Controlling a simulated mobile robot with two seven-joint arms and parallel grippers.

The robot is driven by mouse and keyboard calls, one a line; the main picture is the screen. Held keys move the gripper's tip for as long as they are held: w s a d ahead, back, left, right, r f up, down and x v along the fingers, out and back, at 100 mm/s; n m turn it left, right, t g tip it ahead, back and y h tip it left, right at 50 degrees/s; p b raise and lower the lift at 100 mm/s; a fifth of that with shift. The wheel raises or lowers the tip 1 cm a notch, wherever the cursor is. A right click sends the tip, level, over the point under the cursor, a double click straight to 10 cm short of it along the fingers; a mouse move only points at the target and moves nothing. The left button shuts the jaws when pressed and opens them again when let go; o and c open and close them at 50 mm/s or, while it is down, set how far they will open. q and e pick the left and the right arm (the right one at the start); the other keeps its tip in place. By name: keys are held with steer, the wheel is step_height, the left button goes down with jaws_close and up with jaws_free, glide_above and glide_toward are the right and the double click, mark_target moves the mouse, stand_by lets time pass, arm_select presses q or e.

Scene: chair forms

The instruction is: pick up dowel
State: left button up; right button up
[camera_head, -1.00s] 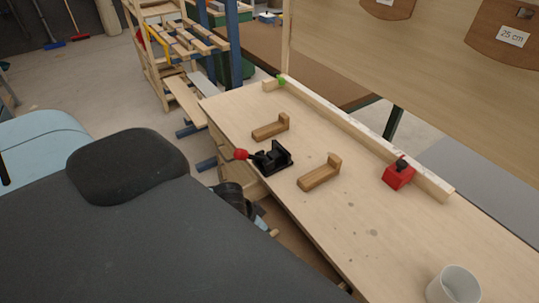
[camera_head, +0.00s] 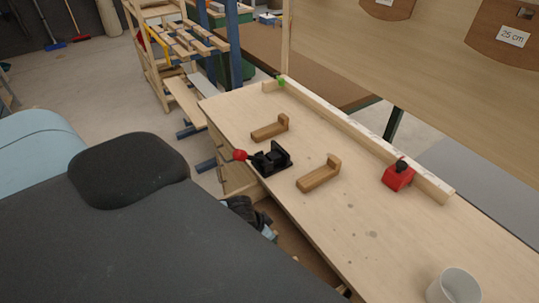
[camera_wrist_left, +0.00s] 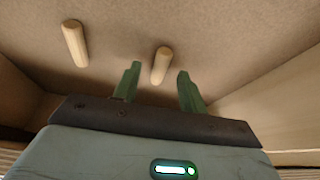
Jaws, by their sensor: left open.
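Two light wooden dowels lie on a brown surface between wooden walls in the left wrist view. One dowel (camera_wrist_left: 161,65) is between the lines of my left gripper's fingers, at and just beyond the tips. The other dowel (camera_wrist_left: 75,43) lies further left, apart from the fingers. My left gripper (camera_wrist_left: 158,72) has its two green fingers spread open with nothing clamped. In the head view, part of my left arm (camera_head: 245,208) shows beside the bench's front edge; its fingers and the dowels are hidden there. My right gripper is in neither view.
A wooden workbench (camera_head: 335,232) carries a black toggle clamp (camera_head: 272,158) with a red knob, two wooden L-shaped blocks (camera_head: 270,128) (camera_head: 320,174), a red stop block (camera_head: 398,176) on a rail, and a white cup (camera_head: 453,287). Wooden walls (camera_wrist_left: 270,80) flank my left gripper.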

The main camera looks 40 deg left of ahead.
arm_select(q)
steer(key=shift+w+f, duration=0.1)
steer(key=shift+f, duration=0.25)
jaws_close()
steer(key=shift+r, duration=0.2)
